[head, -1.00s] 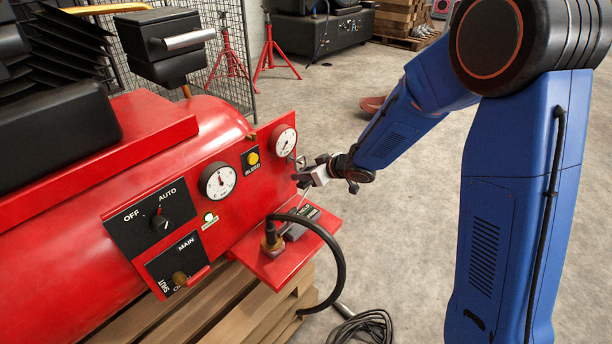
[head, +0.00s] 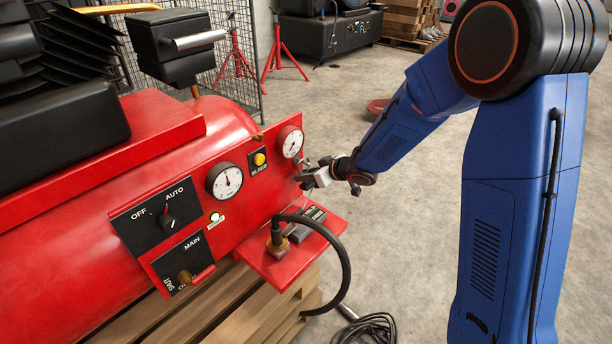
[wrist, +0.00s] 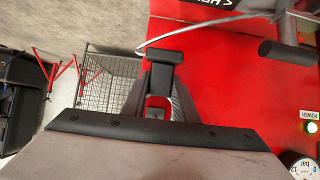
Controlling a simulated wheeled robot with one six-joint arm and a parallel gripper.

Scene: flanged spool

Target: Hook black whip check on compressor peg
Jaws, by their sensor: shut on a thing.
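The red compressor (head: 90,240) fills the left of the head view, and its front panel also shows in the wrist view (wrist: 215,60). My gripper (head: 312,178) is at the panel's right edge, just below the right gauge. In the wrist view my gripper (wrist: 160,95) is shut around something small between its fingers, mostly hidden. A thin grey cable (wrist: 200,28) arcs from beside the fingertips to the upper right; it looks like the whip check. A dark cylindrical stub (wrist: 287,52), possibly the peg, stands right of the fingertips, apart from them. I cannot tell the peg in the head view.
Gauges (head: 225,181) and switches line the panel. A wire cage (wrist: 105,75) stands behind.

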